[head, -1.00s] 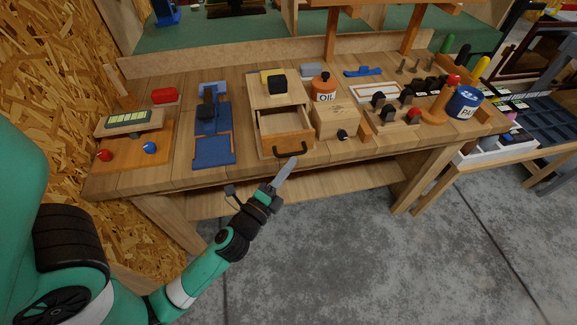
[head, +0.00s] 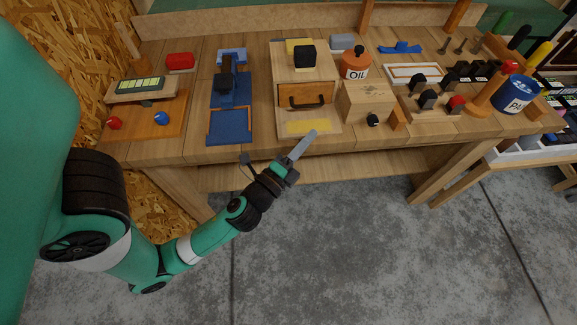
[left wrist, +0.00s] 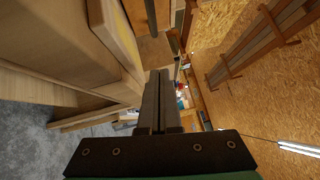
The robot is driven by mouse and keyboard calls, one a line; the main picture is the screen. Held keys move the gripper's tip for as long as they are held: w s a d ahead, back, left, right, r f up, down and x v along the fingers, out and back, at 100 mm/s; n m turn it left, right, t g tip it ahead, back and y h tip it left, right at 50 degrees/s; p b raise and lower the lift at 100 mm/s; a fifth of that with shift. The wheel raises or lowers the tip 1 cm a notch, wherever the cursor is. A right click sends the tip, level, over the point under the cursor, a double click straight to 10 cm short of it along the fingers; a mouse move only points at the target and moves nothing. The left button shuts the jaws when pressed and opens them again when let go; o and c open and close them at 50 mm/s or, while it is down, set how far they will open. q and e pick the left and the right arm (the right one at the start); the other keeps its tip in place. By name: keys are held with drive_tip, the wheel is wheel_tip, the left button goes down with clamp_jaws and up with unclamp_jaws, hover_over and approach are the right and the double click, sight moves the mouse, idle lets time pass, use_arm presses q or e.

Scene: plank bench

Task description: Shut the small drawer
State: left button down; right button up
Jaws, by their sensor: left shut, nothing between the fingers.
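The small drawer (head: 306,94) is a wooden front with a dark bar handle (head: 307,103), set in a wooden cabinet (head: 290,63) on the bench. Its front looks flush with the cabinet, and no open interior shows. A yellow patch (head: 308,126) lies on the base board in front of it. My left gripper (head: 303,144) is shut and empty, in front of the drawer near the bench's front edge and apart from the handle. Its closed fingers also show in the left wrist view (left wrist: 158,103). My right gripper is not in view.
A black block (head: 304,56) sits on the cabinet. An orange oil can (head: 355,64) and a wooden box (head: 366,101) with a black knob stand to the right. A blue fixture (head: 229,126) is to the left. Open floor lies in front of the bench.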

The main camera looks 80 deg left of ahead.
use_arm(q)
drive_tip(key=b+v, duration=0.2)
drive_tip(key=v, duration=0.8)
drive_tip(key=shift+d, duration=0.35)
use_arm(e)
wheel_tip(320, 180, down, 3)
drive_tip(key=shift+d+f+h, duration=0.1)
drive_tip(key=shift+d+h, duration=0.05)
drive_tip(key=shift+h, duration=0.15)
use_arm(q)
drive_tip(key=shift+f, duration=0.1)
